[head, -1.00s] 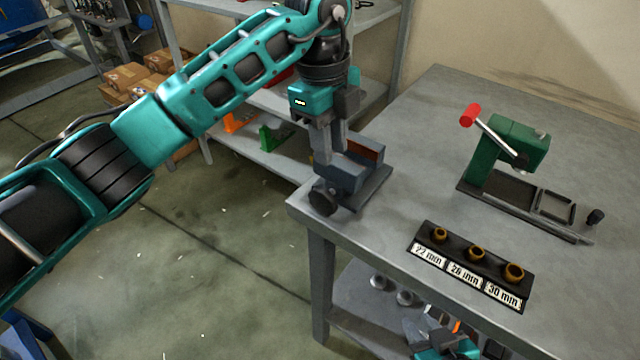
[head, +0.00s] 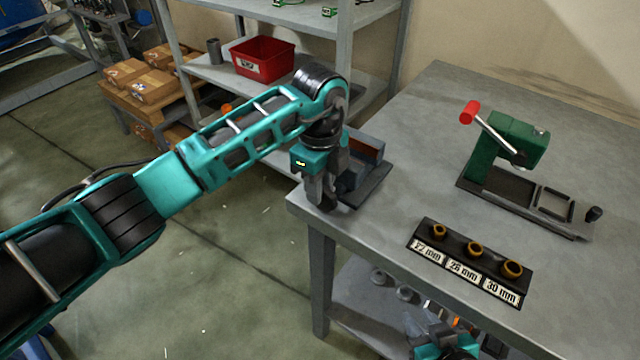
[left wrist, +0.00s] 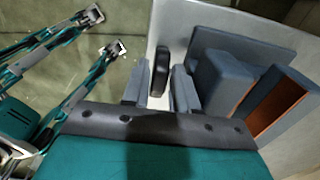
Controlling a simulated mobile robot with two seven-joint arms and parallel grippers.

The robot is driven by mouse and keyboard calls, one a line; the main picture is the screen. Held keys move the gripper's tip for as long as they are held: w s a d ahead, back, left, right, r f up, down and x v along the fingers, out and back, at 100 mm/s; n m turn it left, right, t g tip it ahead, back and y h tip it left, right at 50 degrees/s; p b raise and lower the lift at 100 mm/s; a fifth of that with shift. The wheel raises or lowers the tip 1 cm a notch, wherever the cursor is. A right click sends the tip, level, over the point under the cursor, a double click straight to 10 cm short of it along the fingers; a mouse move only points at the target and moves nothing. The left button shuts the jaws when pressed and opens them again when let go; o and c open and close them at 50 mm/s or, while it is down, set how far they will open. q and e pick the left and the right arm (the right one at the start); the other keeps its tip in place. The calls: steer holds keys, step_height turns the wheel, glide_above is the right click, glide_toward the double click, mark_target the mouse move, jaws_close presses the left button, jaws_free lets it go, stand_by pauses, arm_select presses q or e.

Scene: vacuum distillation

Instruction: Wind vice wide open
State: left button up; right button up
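The vice (head: 362,150), grey-blue with orange-brown jaw faces, sits at the table's left corner. Its jaws stand apart, with a gap between them in the left wrist view (left wrist: 232,75).
A green press (head: 508,145) with a red-tipped lever stands on the table at the right. A black holder (head: 470,263) with brass-coloured rings, labelled 22, 26 and 30 mm, lies in front. Shelving with a red bin (head: 263,58) stands behind. The table's middle is clear.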

arm_select(q)
steer(key=shift+f, duration=0.2)
steer(key=shift+c, duration=0.2)
jaws_close()
steer(key=shift+a, duration=0.1)
steer(key=shift+w+a+g+h, duration=0.1)
steer(key=shift+w+g+h, duration=0.05)
steer(key=shift+g+h, duration=0.35)
steer(key=shift+w+a+g+h, duration=0.1)
steer(key=shift+g+h, duration=0.2)
steer(key=shift+h, duration=0.3)
steer(key=shift+o, duration=0.2)
jaws_free()
